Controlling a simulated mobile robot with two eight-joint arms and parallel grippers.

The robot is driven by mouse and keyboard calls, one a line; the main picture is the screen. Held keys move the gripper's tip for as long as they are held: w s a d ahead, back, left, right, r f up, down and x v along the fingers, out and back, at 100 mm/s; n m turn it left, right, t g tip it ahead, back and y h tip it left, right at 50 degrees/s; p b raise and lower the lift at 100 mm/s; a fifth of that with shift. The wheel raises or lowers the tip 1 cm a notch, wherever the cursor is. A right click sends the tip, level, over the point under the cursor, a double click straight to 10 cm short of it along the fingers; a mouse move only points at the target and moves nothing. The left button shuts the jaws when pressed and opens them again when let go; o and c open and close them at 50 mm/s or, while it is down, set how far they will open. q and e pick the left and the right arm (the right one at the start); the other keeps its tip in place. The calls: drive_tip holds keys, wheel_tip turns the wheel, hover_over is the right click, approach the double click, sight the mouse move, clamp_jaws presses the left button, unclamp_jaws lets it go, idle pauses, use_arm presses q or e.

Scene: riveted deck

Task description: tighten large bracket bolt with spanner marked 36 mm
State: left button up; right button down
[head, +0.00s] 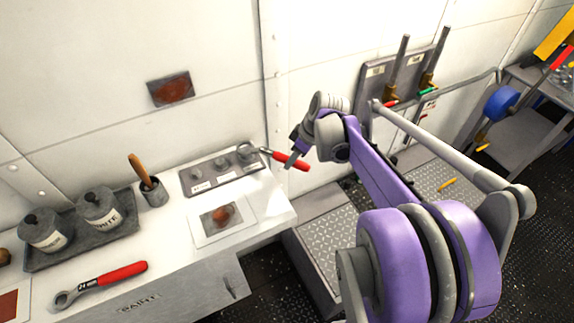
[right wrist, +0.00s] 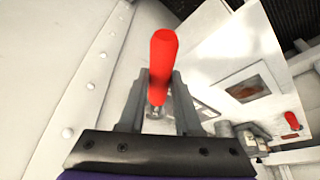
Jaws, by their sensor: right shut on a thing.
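My right gripper (head: 292,160) is shut on the red handle of a spanner (head: 301,164) near the wall. The handle (right wrist: 163,50) also shows between the two fingers in the right wrist view. The metal end of this spanner points left, to the right end of a grey plate (head: 228,182) with several bolts in a row. The largest-looking bolt (head: 246,153) is at that end; I cannot tell whether the spanner's jaw is around it or beside it. The marking on the held spanner is not readable. My left gripper is not in view.
A second red-handled spanner (head: 122,273), marked 24 mm, lies at the bench front. A tray with two lidded pots (head: 97,206), a cup with a wooden handle (head: 154,193) and a picture card (head: 205,234) are on the bench. A levered wall panel (head: 374,84) is to the right.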

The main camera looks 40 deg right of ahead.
drive_tip(key=w+d+n+g+y, duration=0.1)
drive_tip(key=w+d+n+y, duration=0.1)
drive_tip(key=w+d+n, duration=0.3)
drive_tip(key=shift+w+d+n+p, duration=0.3)
drive_tip(key=shift+d+n, duration=0.4)
drive_tip(key=shift+d, duration=0.4)
drive_tip(key=shift+s+f+b, duration=0.1)
drive_tip(key=shift+f+b, duration=0.5)
drive_tip(key=shift+f, duration=0.6)
idle(0.4)
drive_tip(key=shift+s+a, duration=0.1)
drive_tip(key=shift+a, duration=0.05)
idle(0.3)
